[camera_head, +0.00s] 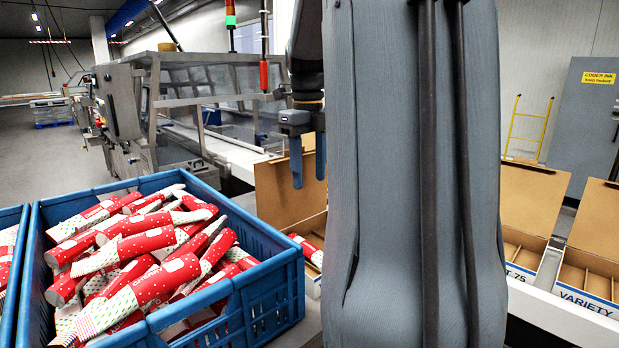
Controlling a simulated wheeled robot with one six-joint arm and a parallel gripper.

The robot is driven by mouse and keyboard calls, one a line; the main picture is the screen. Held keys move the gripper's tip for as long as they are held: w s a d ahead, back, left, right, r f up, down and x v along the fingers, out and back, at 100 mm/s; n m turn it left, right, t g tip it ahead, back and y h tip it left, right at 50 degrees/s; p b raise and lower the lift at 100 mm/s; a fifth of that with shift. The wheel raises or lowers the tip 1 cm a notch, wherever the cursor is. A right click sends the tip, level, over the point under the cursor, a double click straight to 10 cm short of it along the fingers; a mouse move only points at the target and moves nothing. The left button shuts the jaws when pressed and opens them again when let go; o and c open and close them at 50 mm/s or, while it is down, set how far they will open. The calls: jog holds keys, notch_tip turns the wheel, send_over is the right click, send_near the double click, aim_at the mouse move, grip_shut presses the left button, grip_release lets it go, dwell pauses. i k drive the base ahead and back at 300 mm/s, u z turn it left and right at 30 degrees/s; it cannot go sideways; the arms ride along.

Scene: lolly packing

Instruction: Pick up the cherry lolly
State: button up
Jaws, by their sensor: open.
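Several red-and-white dotted lolly packs (150,243) lie heaped in a blue plastic crate (275,290) at the lower left. Another red pack (312,250) lies in an open cardboard box (283,196) to the right of the crate. My gripper (309,178) is open and points down above that box, apart from the packs. Nothing shows between its fingers. My own arm hides the middle right of the view and part of the box.
A second blue crate (12,218) is cut off at the left edge. Divided cardboard boxes, one marked VARIETY (588,302), stand at the right. A metal-framed machine (215,105) is behind the crate. Grey floor (60,165) lies open at the far left.

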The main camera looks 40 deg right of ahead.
aim_at(129, 227)
jog(key=k, duration=1)
